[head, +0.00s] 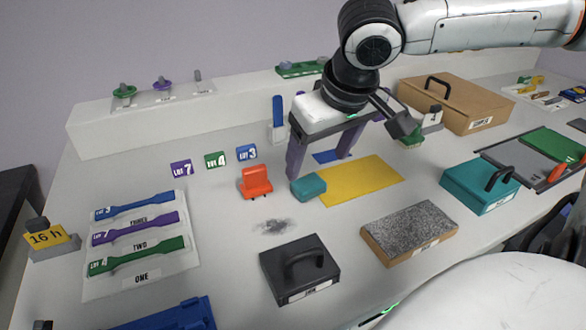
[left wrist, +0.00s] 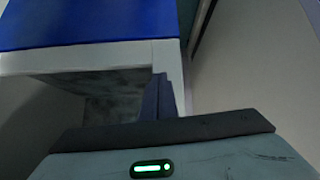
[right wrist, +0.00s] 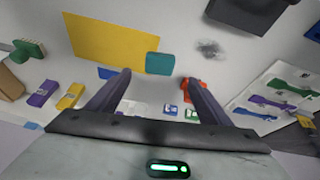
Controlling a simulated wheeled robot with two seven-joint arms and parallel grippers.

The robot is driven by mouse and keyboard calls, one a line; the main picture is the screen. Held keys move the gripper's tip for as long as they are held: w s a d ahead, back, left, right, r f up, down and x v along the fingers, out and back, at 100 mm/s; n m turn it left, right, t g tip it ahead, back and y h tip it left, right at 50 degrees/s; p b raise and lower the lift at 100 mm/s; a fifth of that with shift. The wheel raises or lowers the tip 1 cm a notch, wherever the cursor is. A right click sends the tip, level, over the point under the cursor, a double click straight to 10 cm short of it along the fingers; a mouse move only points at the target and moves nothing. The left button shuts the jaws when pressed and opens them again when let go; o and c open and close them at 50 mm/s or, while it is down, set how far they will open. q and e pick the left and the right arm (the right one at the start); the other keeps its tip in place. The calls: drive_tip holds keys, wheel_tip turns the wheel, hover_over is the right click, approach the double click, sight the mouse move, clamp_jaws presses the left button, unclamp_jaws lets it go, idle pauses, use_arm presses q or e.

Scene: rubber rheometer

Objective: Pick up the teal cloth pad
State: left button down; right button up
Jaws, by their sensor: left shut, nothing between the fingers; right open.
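The teal cloth pad (head: 309,187) is a small rounded block on the white table, at the left edge of the yellow mat (head: 362,183). It also shows in the right wrist view (right wrist: 159,63), beyond the fingertips and roughly between their lines. My right gripper (head: 320,168) is open and empty, fingers pointing down, just behind the pad and apart from it. My left gripper (left wrist: 160,95) is outside the head view; in the left wrist view its fingers are together with nothing between them, near a blue-topped white structure.
A red block (head: 256,182) stands just left of the pad. A dark smudge (head: 275,226) marks the clear table in front.

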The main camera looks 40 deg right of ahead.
sight(309, 182)
drive_tip(key=x, duration=0.3)
drive_tip(key=shift+s+f+b, duration=0.2)
drive_tip(key=shift+b, duration=0.15)
drive_tip(key=x, duration=0.3)
drive_tip(key=b+x, duration=0.1)
drive_tip(key=x, duration=0.1)
drive_tip(key=shift+w+d+r, duration=0.1)
drive_tip(key=shift+w, duration=0.25)
drive_tip(key=shift+c, duration=0.6)
drive_tip(key=c, duration=1)
use_arm(q)
drive_tip(key=shift+s+f, duration=0.3)
drive_tip(key=shift+f, duration=0.25)
drive_tip(key=shift+s+f, duration=0.25)
drive_tip(key=shift+f, duration=0.25)
